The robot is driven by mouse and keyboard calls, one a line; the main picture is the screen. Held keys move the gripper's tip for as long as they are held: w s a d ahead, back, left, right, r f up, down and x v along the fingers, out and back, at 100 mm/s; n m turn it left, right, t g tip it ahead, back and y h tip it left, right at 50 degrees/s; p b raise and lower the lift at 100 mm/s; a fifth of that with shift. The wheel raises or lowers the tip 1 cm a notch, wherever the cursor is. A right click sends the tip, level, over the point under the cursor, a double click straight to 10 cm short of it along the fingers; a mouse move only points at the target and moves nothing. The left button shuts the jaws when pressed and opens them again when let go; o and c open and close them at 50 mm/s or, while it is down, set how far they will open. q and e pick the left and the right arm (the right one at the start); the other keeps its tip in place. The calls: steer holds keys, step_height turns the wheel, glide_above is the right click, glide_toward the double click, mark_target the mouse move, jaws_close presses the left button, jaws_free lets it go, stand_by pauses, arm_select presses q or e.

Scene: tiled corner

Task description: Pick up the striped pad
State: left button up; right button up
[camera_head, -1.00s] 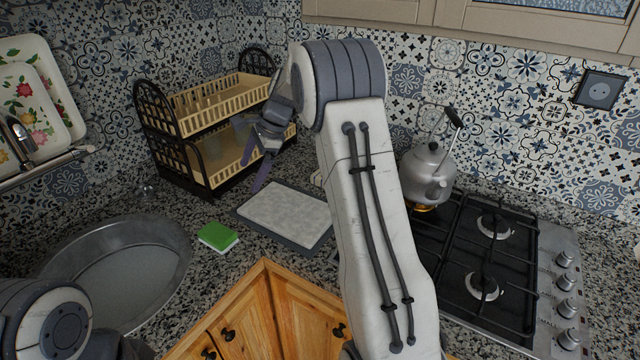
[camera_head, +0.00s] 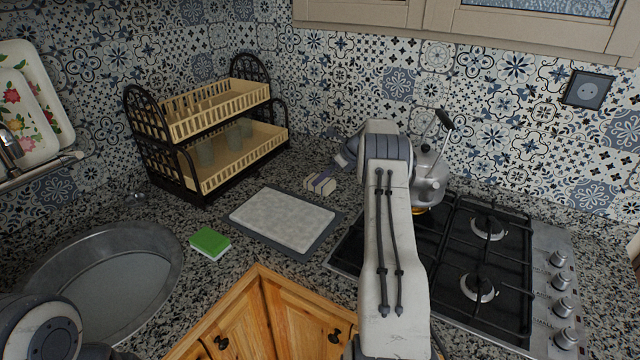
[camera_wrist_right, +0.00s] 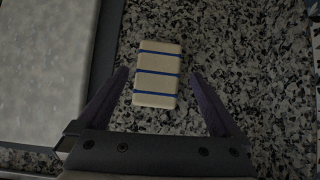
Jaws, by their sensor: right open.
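The striped pad (camera_head: 320,184) is a small cream block with thin dark bands. It lies on the speckled counter just right of the cutting board. In the right wrist view the pad (camera_wrist_right: 158,85) shows blue stripes and lies between the two finger lines, seen past the fingertips. My right gripper (camera_wrist_right: 160,75) is open and empty, with a finger to each side of the pad in the picture. I cannot tell its height above the pad. In the head view my right arm hides most of that gripper. Only part of my left arm shows at lower left; its gripper is out of view.
A grey-edged cutting board (camera_head: 283,219) lies left of the pad. A dish rack (camera_head: 205,135) stands behind it. The gas stove (camera_head: 470,260) with a kettle (camera_head: 430,178) is to the right. A green sponge (camera_head: 210,242) and a sink (camera_head: 105,280) are at left.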

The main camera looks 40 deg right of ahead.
steer(key=shift+s+p+x, duration=0.25)
steer(key=shift+p+x, duration=0.15)
steer(key=shift+x, duration=1.55)
steer(key=shift+f, duration=0.15)
steer(key=c, duration=1.2)
